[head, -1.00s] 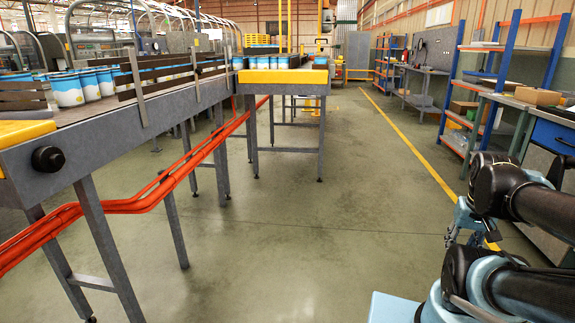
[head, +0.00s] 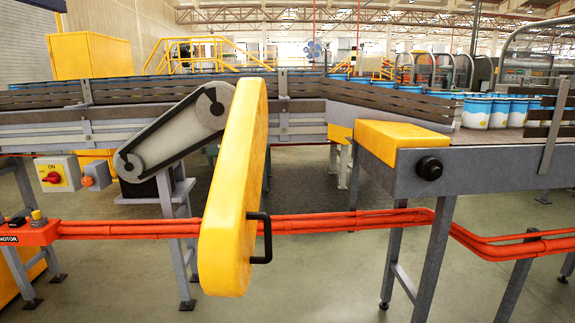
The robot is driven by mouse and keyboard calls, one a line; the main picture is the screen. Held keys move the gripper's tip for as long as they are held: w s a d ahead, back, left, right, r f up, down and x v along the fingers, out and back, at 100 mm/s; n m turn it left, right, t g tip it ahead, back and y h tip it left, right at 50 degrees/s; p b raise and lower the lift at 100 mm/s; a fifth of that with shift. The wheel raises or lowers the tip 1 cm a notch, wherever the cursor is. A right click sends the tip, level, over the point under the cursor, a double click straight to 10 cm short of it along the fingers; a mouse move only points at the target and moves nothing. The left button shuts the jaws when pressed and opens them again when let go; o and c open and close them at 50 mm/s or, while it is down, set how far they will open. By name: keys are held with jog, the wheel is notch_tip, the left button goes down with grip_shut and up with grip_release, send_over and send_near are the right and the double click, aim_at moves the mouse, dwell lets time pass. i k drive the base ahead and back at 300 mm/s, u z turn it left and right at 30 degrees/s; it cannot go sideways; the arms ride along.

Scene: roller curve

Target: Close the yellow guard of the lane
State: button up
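The yellow guard (head: 232,190) stands open in the middle of the head view, swung out towards me and seen nearly edge-on. It is a tall, tilted yellow cover with a black handle (head: 264,237) on its lower right side. Left of it, the belt drive (head: 172,135) with its pulleys and dark belt is exposed on the lane's side. My gripper is not in the current view.
The conveyor lane (head: 500,155) carries several blue-and-white tubs (head: 497,110). Orange pipes (head: 340,222) run across at low height. A red rotary switch (head: 53,178) and an orange motor box (head: 30,232) are at left. The floor in front is clear.

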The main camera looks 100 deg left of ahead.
aim_at(225, 260)
jog(key=u, duration=3.85)
jog(key=i, duration=1)
jog(key=z, duration=0.3)
jog(key=k, duration=0.95)
jog(key=z, duration=0.15)
